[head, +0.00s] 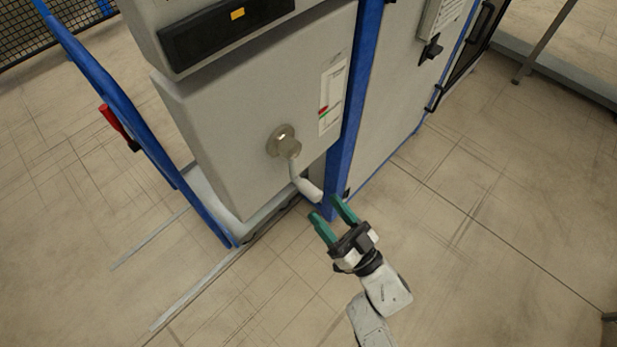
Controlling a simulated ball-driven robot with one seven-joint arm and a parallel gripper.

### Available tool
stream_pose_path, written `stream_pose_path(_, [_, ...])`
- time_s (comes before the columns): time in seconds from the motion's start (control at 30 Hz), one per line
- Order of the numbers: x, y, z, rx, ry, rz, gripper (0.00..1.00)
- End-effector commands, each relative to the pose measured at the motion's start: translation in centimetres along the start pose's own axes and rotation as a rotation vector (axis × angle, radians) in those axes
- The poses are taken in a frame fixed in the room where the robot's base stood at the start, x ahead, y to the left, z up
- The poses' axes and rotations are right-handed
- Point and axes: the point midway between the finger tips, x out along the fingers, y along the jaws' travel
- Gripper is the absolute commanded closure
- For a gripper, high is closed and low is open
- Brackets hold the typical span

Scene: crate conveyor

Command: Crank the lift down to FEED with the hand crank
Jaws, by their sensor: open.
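The hand crank (296,174) sticks out of the grey front panel of the lift cabinet (235,120). Its round hub (283,140) is on the panel, and its arm runs down to a pale handle (309,190) at the lower right. My gripper (331,213) is just below and to the right of the handle, its two green fingers apart and empty. The fingertips point toward the handle; whether they touch it I cannot tell. A narrow level indicator (333,97) with a red and a green mark is right of the hub; its lettering is too small to read.
A blue post (347,130) stands close right of the crank. A blue frame (125,115) with a red lever (117,128) is at left. A grey switch box (440,20) is at upper right. Floor in front and at right is clear.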

Motion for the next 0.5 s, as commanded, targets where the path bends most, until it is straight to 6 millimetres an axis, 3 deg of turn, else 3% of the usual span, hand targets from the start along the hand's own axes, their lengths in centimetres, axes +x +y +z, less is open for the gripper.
stream_pose_path(0.23, [4.8,0.0,-0.1,0.0,0.003,-0.002,0.44])
stream_pose_path(0.5, [7.6,0.0,0.0,0.0,0.0,0.001,0.44])
